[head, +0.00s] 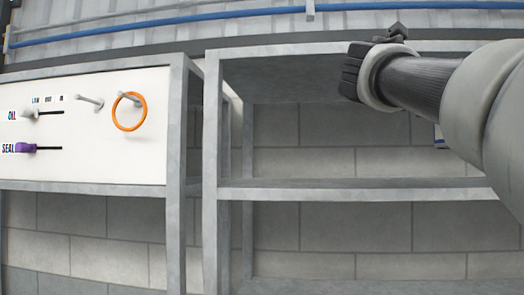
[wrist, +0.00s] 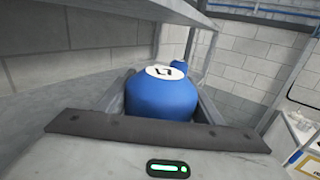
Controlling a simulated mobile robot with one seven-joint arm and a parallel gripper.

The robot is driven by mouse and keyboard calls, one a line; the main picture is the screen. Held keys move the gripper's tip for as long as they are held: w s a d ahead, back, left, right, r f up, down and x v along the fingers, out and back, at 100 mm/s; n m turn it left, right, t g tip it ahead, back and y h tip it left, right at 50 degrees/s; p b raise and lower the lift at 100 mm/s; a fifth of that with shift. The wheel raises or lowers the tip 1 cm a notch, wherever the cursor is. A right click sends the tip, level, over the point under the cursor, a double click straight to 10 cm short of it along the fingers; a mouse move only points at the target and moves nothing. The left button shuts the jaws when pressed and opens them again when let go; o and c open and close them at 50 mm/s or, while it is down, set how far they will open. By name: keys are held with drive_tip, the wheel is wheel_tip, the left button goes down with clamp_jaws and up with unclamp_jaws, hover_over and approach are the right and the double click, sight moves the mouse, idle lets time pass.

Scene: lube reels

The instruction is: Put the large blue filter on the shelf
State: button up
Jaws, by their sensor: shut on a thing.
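In the wrist view, my gripper (wrist: 163,88) is shut on a large blue filter (wrist: 160,98), a rounded blue body with a white label on its end. The fingers lie on either side of it. A smaller patch of blue (wrist: 179,66) shows just behind it; I cannot tell what it is. The grey shelf unit (head: 350,189) stands in the middle and right of the head view, and its visible middle board is bare. A grey shelf edge (wrist: 163,10) passes above the filter in the wrist view. In the head view my arm hides the gripper.
A white panel (head: 80,168) with pegs, an orange ring (head: 129,112) and a purple slider (head: 26,148) stands left of the shelf. Grey shelf posts (head: 211,170) flank the openings. A white container (wrist: 299,127) stands at the right of the wrist view.

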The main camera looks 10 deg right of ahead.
drive_tip(key=w+d+p, duration=0.3)
drive_tip(key=w, duration=1)
drive_tip(key=f, duration=0.7)
drive_tip(key=shift+w+d, duration=0.1)
drive_tip(key=shift+w, duration=0.1)
drive_tip(key=shift+f, duration=0.1)
drive_tip(key=o, duration=1.4)
